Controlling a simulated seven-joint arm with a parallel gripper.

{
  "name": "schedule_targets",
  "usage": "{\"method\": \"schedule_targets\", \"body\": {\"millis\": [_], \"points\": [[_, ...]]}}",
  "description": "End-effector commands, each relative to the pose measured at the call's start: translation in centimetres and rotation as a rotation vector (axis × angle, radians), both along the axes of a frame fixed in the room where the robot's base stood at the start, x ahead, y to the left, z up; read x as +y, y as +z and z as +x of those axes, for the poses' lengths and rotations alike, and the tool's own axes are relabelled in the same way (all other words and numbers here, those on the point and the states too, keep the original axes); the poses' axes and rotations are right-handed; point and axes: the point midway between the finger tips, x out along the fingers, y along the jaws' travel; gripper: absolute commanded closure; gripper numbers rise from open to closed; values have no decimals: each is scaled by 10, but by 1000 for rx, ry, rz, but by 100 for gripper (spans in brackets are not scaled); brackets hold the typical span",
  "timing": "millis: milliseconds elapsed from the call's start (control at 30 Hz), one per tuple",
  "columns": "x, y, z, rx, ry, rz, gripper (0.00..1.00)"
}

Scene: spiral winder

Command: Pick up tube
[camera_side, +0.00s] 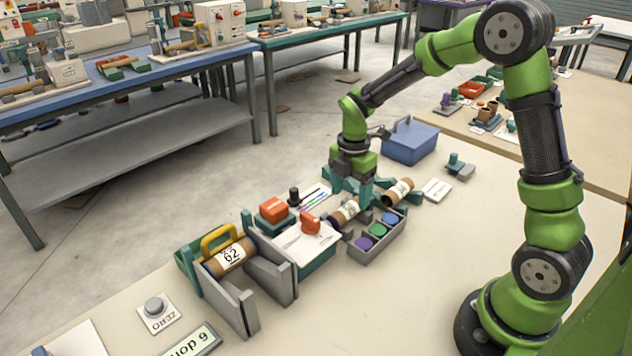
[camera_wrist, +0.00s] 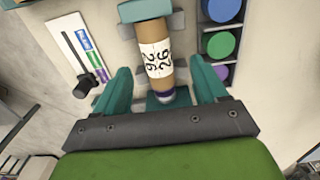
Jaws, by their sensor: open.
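A brown cardboard tube (camera_wrist: 155,58) with a white numbered label lies in the wrist view between the two teal fingers of my gripper (camera_wrist: 160,72). Its near end has a white and purple band, and a teal block covers its far end. My gripper (camera_side: 352,188) is open, with a finger on each side of the tube and gaps beside it. In the side view one tube (camera_side: 343,213) lies just below the gripper, partly hidden by it. Another tube (camera_side: 398,190) lies just right of it. A tube labelled 62 (camera_side: 230,257) rests in a grey-walled holder at left.
A grey tray (camera_side: 370,252) with purple, green and blue round pieces stands close to the gripper. A teal box with a white top (camera_side: 308,244) and an orange block (camera_side: 273,208) are left of it. A blue box (camera_side: 411,142) stands behind. The table's front right is clear.

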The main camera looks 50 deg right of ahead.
Motion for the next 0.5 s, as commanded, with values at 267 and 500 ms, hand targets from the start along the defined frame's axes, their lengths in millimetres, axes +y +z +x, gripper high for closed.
{"method": "schedule_targets", "body": {"millis": [267, 500], "points": [[2, -30, 3, 5, 2, 0, 28], [1, -55, 4, 2, -1, 0, 28]]}}
